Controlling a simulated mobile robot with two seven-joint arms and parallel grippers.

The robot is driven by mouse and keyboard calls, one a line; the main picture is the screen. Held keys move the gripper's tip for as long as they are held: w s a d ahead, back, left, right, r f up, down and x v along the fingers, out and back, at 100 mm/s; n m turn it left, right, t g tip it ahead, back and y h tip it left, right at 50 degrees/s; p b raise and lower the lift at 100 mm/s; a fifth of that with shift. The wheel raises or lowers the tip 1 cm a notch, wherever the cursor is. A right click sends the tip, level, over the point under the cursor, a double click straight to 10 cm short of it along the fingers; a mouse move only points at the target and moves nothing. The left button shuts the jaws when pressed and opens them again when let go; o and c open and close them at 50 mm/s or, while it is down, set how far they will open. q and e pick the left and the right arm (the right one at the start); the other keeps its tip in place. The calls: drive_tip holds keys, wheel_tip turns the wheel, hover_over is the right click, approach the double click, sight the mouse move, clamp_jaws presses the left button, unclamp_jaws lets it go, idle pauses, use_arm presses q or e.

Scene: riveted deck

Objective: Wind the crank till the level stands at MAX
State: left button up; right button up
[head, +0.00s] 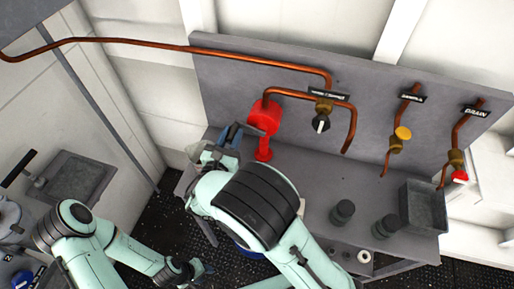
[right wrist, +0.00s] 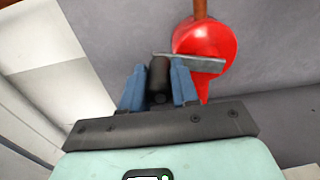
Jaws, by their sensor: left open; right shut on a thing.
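A red pump (head: 264,117) stands on the bench against the back panel, with copper pipe at its top. It also shows in the right wrist view (right wrist: 208,45), with a grey crank arm (right wrist: 200,63) in front of it. My right gripper (head: 228,142) is beside the pump on its left. In the right wrist view its blue fingers (right wrist: 158,85) are shut on the dark crank handle (right wrist: 158,70). My left gripper (head: 200,268) is open and empty, low over the dark floor. No level gauge or MAX mark can be made out.
Two dark cylinders (head: 342,212) (head: 387,226) and a grey box (head: 423,206) are at the bench's right. A grey tray (head: 75,180) is at left.

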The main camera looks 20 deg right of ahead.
drive_tip(key=shift+s+d+r+b, duration=0.6)
drive_tip(key=shift+s+d+r, duration=0.75)
drive_tip(key=shift+s+d, duration=2.7)
drive_tip(key=shift+d+f+b, duration=1.4)
drive_tip(key=shift+f+b, duration=1.15)
drive_tip(key=shift+f, duration=1.45)
use_arm(q)
drive_tip(key=s+f+g+b, duration=0.1)
drive_tip(key=s+f, duration=0.7)
drive_tip(key=f, duration=0.2)
drive_tip(key=shift+b, duration=0.3)
use_arm(e)
drive_tip(key=w+a+f, duration=0.3)
drive_tip(key=w+a, duration=0.2)
drive_tip(key=a, duration=0.1)
drive_tip(key=shift+a+f, duration=0.2)
drive_tip(key=shift+f, duration=0.1)
use_arm(q)
drive_tip(key=shift+s, duration=0.15)
use_arm(e)
drive_tip(key=shift+s+d+f, duration=0.1)
drive_tip(key=shift+s+f, duration=0.05)
drive_tip(key=shift+f, duration=0.1)
